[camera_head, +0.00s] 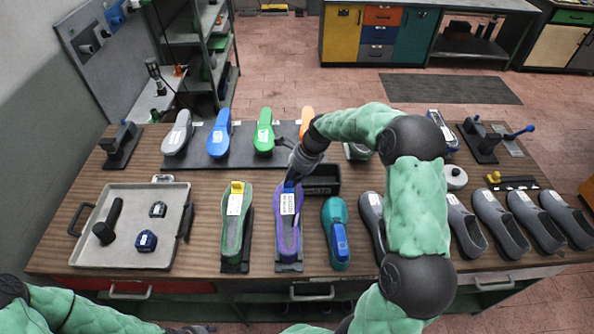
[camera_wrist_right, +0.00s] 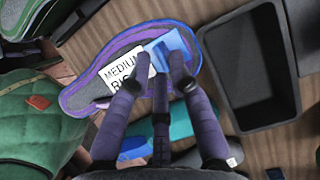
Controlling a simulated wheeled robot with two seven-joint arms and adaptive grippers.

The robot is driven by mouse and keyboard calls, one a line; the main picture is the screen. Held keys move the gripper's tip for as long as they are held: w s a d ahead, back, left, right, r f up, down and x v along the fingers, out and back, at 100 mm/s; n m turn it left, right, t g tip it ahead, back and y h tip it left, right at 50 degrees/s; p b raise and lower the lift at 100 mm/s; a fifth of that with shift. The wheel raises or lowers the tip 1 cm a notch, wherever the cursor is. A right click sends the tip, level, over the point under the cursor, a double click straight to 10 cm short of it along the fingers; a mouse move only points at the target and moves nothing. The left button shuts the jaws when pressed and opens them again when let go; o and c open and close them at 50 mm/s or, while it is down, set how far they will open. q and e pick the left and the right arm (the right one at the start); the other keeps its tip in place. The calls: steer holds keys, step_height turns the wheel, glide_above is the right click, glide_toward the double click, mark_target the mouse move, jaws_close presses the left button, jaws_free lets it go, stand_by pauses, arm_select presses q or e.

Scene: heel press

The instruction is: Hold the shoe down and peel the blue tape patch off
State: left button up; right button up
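The purple shoe (camera_head: 288,232) lies on a dark stand in the middle of the table, with a white label. In the right wrist view, the shoe (camera_wrist_right: 75,100) carries a blue tape patch (camera_wrist_right: 176,42) beside the label. My right gripper (camera_head: 292,178) is over the shoe's far end. In its wrist view, the fingers (camera_wrist_right: 160,72) are spread, with tips at or just above the patch; contact is unclear. The patch looks flat and is partly hidden by a finger. My left gripper is barely visible at the bottom edge, and its fingers cannot be made out.
A green shoe (camera_head: 232,238) with a yellow patch and a teal shoe (camera_head: 334,215) with a blue patch flank the purple one. A black bin (camera_head: 322,187) stands just behind. A grey tray (camera_head: 123,197) is at left; grey clogs (camera_head: 500,222) line the right.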

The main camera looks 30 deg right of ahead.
mark_target(288, 185)
steer(key=shift+x, duration=1.05)
